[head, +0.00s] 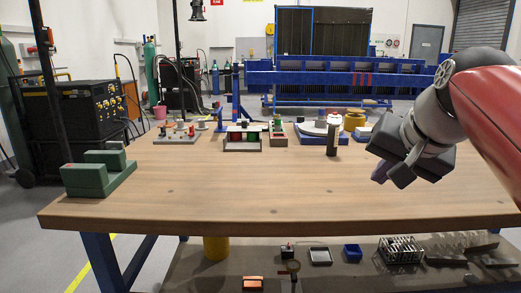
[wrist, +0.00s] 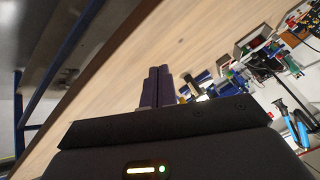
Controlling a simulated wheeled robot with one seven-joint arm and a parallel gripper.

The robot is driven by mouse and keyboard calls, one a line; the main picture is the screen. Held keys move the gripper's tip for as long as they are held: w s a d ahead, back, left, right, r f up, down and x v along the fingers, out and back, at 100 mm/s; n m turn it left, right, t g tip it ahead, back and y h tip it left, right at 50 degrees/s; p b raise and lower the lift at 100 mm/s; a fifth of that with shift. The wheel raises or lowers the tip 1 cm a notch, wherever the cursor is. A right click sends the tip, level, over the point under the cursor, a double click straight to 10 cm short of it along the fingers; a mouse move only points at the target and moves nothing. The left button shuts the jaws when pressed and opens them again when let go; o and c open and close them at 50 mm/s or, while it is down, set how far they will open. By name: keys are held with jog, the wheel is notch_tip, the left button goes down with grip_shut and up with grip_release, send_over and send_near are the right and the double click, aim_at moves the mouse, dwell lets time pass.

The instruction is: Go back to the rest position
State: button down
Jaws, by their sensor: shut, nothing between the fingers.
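My gripper (head: 391,176) hangs above the right side of the wooden table (head: 230,190) in the head view, tilted down and to the left. In the wrist view its two purple-grey fingers (wrist: 158,88) lie side by side and are shut, with nothing seen between them. The gripper is apart from the tabletop and from the objects on it.
A green block fixture (head: 100,178) sits at the table's left edge. The middle and front of the tabletop are clear. A lower shelf holds small trays (head: 320,256).

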jog(key=s+a+f+n, duration=0.1)
jog(key=s+f, duration=0.3)
jog(key=f, duration=0.4)
jog(key=s+a+f+n+g, duration=0.1)
jog(key=s+a+f+n, duration=0.1)
jog(key=s+f, duration=0.3)
jog(key=s+a+f+n+g+h, duration=0.1)
jog(key=s+f, duration=0.3)
jog(key=f, duration=0.6)
jog(key=shift+s+a+f+n, duration=0.3)
jog(key=shift+a+f+n, duration=0.1)
jog(key=shift+a+n, duration=0.3)
